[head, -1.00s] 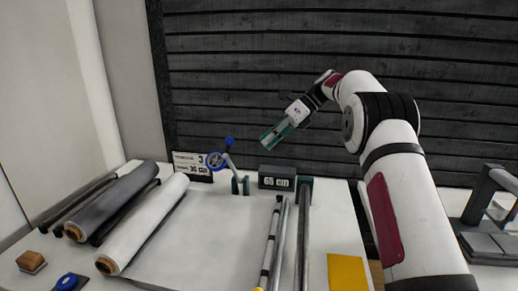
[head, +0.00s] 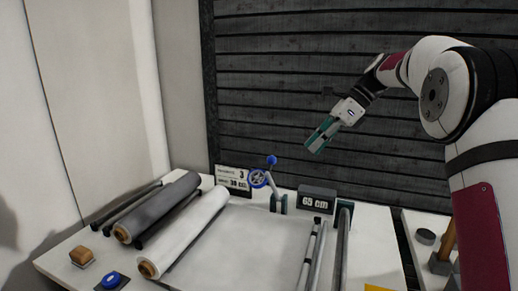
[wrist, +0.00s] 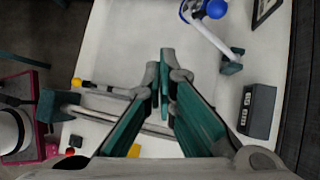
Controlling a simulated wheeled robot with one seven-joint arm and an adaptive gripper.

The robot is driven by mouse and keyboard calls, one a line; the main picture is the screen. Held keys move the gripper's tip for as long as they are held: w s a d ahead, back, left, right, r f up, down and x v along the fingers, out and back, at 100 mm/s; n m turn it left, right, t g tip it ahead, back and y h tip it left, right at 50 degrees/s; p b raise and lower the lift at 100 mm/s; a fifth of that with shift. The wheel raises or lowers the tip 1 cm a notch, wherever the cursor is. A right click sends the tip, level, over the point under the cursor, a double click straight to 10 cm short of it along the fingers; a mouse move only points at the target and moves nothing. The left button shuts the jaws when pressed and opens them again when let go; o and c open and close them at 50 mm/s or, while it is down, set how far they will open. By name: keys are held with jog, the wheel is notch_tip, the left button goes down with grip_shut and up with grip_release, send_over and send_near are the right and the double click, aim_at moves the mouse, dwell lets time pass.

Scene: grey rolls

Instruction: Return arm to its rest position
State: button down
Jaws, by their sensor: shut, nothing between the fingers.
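My gripper (head: 318,143) hangs above the back of the white table (head: 235,250), pointing down and to the left in the head view. It is well clear of the table top and of everything on it. In the wrist view my gripper (wrist: 164,72) has its green fingers converging to closed tips, with nothing between them. My white arm with dark red panels (head: 483,225) fills the right side of the head view and is bent at the elbow.
Grey and white rolls (head: 190,232) lie at the table's left. A blue-wheeled crank (head: 258,178), a "65 cm" display (head: 317,199) and a sign (head: 233,179) stand along the back edge. Metal bars (head: 342,245) lie at the right. A dark slatted wall (head: 300,80) rises behind.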

jog(key=s+a+r+n+t+h+p, duration=0.1)
jog(key=s+r+n+h, duration=0.3)
jog(key=s, duration=0.7)
jog(key=s+r+n+t+p, duration=0.15)
jog(key=s+n, duration=0.45)
jog(key=s, duration=0.6)
jog(key=s+d+f+n+h+p, duration=0.1)
jog(key=s+n, duration=0.4)
jog(key=s, duration=0.5)
jog(key=s+d+f+n+t+h+p, duration=0.1)
jog(key=s+f+n, duration=0.4)
jog(key=s, duration=0.5)
jog(key=shift+s+d+f+n+h+p, duration=0.2)
jog(key=shift+d+f+n+h+p, duration=0.15)
jog(key=shift+d+f+h, duration=0.45)
